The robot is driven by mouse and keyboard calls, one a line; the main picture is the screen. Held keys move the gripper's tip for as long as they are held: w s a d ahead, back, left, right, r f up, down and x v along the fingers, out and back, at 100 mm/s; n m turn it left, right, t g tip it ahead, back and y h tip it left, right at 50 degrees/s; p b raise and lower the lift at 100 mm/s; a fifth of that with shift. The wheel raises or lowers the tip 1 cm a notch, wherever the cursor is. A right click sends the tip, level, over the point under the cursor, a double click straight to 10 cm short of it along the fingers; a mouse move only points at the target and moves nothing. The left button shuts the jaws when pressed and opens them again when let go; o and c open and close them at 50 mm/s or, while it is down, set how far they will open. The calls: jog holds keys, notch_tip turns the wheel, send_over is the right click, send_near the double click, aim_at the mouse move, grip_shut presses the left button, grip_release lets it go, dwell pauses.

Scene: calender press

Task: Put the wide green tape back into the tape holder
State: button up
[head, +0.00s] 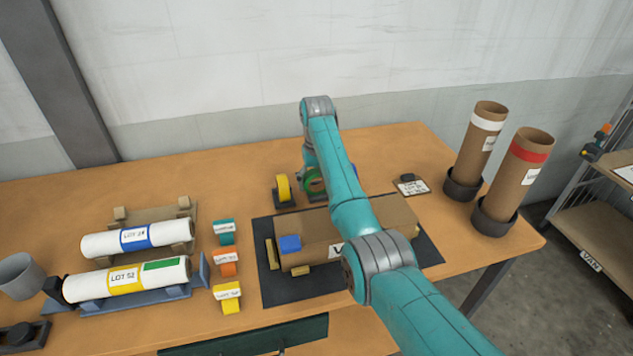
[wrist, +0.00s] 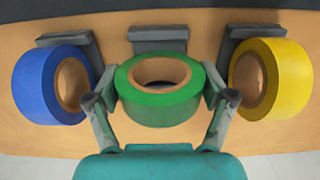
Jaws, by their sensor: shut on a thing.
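The wide green tape (wrist: 160,103) is a green roll with a tan core. My gripper (wrist: 160,100) is shut on it, one finger at each side of the roll, in the wrist view. In the head view the green tape (head: 314,181) shows partly behind my arm. The tape holder's middle bracket (wrist: 158,38) is dark grey and stands just beyond the green roll, with no roll seen on it. I cannot tell whether the roll touches it. A blue tape (wrist: 48,84) sits at the left bracket and a yellow tape (wrist: 272,78) at the right bracket.
The yellow tape (head: 283,188) stands left of my gripper in the head view. A small labelled card (head: 411,186) lies to the right. Two upright tubes (head: 525,165) stand at the right end.

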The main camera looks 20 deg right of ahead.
jog(key=o, duration=0.9)
jog(key=shift+f, duration=0.1)
notch_tip(320, 180, up, 12)
jog(key=shift+r, duration=0.15)
